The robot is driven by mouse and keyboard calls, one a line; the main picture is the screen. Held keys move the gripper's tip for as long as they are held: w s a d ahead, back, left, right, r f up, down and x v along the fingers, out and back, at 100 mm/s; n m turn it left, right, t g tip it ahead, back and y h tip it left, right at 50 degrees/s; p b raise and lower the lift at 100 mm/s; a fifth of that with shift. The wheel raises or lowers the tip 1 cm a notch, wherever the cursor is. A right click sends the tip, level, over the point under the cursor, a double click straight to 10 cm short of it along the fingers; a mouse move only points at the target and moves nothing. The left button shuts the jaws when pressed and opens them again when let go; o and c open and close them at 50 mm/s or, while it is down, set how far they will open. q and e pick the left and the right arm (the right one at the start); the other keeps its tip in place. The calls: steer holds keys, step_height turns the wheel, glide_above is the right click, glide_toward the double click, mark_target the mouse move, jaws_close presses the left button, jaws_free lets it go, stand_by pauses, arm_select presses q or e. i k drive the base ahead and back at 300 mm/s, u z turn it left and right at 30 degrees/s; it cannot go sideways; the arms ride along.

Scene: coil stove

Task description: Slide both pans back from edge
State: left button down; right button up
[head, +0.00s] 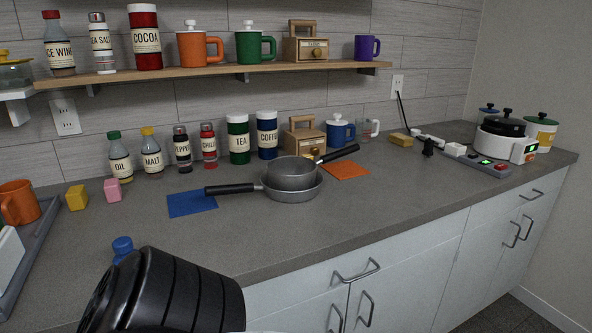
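Two grey pans are on the grey counter (380,215), toward the back. The front pan (291,194) is wide and shallow, with its black handle pointing left over a blue mat (192,203). The other pan (291,175) is smaller and deeper, with its black handle pointing right over an orange mat (345,169). The smaller pan overlaps the wide one and appears to sit in it; its underside is hidden. Bare counter lies between the pans and the front edge. Neither gripper can be made out.
Bottles, jars, a wooden box (303,136) and mugs line the wall behind the pans. A shelf (230,71) hangs above. A white cooker (506,138) stands far right. A tray (35,245) lies left. A black ribbed body (165,295), perhaps mine, covers the front left, beside a blue-topped item (122,247).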

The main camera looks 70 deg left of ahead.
mark_target(286, 197)
steer(key=i, duration=1.25)
steer(key=u, duration=2.4)
